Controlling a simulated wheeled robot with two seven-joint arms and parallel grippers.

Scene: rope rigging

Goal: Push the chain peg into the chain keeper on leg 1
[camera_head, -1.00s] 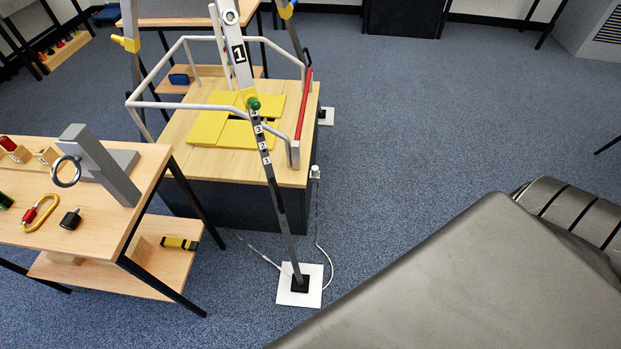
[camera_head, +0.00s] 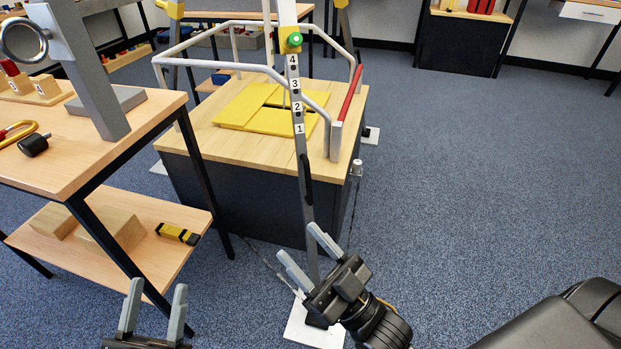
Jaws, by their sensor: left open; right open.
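Leg 1 (camera_head: 303,160) of the tripod runs down in front of the wooden-topped box, with number labels and a green knob (camera_head: 294,39). A dark narrow piece (camera_head: 308,185) sits on its lower part; I cannot tell if it is the chain keeper. The chain peg cannot be made out. A thin line (camera_head: 268,265) runs near the floor behind the leg. My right gripper (camera_head: 299,242) is open, its fingers near the lower leg in the picture; contact cannot be told. My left gripper (camera_head: 157,290) is open and empty at the bottom left, below the bench's lower shelf.
The wooden bench (camera_head: 110,160) at left holds a grey post with a ring (camera_head: 85,70) and a black knob-like part (camera_head: 34,144). A yellow-black block (camera_head: 177,234) lies on its lower shelf. The box (camera_head: 190,145) carries yellow plates and a rail. Carpet at right is open.

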